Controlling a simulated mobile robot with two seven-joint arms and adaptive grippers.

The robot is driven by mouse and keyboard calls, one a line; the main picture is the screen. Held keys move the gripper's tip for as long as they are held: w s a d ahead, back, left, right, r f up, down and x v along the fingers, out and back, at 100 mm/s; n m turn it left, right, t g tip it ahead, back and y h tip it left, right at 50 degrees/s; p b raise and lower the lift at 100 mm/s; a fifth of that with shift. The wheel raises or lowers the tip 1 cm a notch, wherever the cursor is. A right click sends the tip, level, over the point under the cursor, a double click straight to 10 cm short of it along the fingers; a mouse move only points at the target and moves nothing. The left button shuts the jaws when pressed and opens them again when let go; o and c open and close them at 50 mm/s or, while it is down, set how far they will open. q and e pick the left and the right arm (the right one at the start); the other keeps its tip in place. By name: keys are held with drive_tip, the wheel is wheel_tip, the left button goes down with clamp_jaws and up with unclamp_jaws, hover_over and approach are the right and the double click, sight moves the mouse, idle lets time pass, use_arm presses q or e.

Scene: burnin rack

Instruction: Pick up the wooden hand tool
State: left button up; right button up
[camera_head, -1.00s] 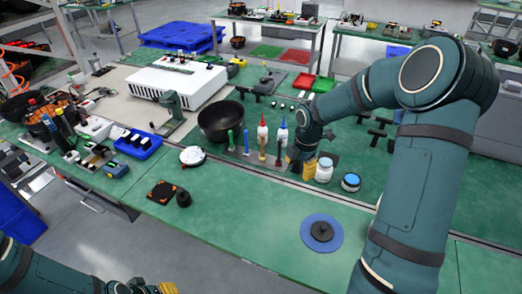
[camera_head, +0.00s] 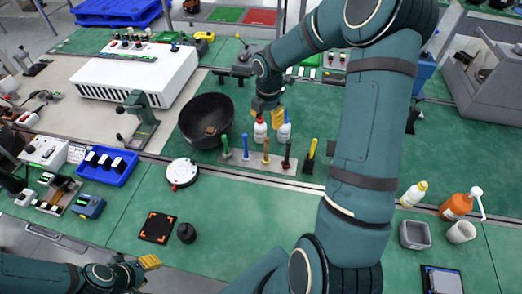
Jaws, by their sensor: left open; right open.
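Several upright hand tools stand in a row in a flat grey holder (camera_head: 258,164) on the green bench. The one with a tan, wood-coloured handle (camera_head: 266,147) is near the middle. Beside it are a green (camera_head: 226,145), a blue (camera_head: 245,145), a dark red (camera_head: 286,157) and a yellow-black tool (camera_head: 310,157). My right gripper (camera_head: 272,116) points down above and behind the row, near two white bottles, apart from the tools. It is open and looks empty. My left gripper (camera_head: 148,264) is open at the lower left, far from the holder.
A red-capped bottle (camera_head: 260,131) and a blue-capped bottle (camera_head: 284,133) stand close behind the tools. A black bowl (camera_head: 205,118) is left of them. A white round device (camera_head: 181,173) and black pad (camera_head: 157,227) lie in front left. The front-centre bench is clear.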

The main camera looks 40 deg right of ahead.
sight(267, 138)
wheel_tip(267, 138, down, 7)
drive_tip(key=shift+f, duration=0.15)
drive_tip(key=f, duration=0.4)
drive_tip(key=shift+s+a+b, duration=0.3)
drive_tip(key=shift+s+b, duration=0.05)
drive_tip(key=shift+b, duration=0.05)
drive_tip(key=shift+f, duration=0.55)
clamp_jaws()
